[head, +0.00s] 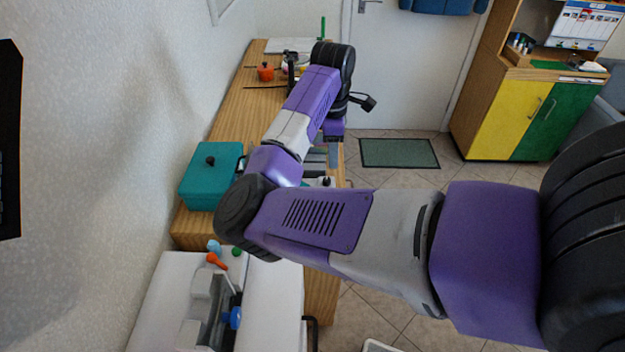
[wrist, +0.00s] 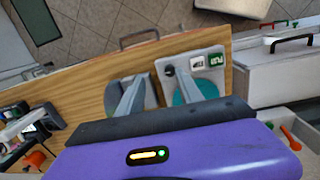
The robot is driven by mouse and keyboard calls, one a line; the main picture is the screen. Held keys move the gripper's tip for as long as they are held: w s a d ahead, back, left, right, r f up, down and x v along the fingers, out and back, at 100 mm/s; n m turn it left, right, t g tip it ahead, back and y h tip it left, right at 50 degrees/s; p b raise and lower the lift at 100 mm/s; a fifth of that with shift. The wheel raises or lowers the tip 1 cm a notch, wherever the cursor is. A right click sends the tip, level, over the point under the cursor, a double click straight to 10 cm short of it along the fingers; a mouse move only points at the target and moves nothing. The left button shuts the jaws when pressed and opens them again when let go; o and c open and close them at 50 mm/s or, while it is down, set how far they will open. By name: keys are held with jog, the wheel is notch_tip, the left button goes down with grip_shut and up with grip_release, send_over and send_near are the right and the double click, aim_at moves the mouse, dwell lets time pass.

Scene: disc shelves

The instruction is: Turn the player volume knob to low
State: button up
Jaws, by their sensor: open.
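The player (wrist: 216,63) is a light grey panel at the table's edge in the wrist view, with a teal disc (wrist: 208,90) on it. A small black knob (wrist: 169,70) sits at its upper left corner, beside white and green label squares. My gripper (wrist: 162,74) is open, its two grey fingers apart. The right finger overlaps the player and disc, and the left finger overlaps a dark grey disc (wrist: 116,96). I cannot tell how high the fingers are above the knob. In the head view my arm hides most of the player.
The wooden table (head: 232,112) runs along the wall. A teal box (head: 208,178) and an orange pot (head: 265,72) stand on it. A white unit (head: 160,295) with several small items is nearer. Tiled floor (head: 390,190) lies open to the right, with a green mat (head: 399,153).

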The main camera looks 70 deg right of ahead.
aim_at(327, 179)
jog(key=shift+w+a+m+y, duration=0.3)
jog(key=shift+w+a+y, duration=0.15)
jog(key=shift+a, duration=0.3)
jog(key=shift+a+t, duration=0.15)
jog(key=shift+t, duration=0.15)
jog(key=shift+f+p, duration=0.75)
jog(key=shift+f, duration=3.15)
grip_shut()
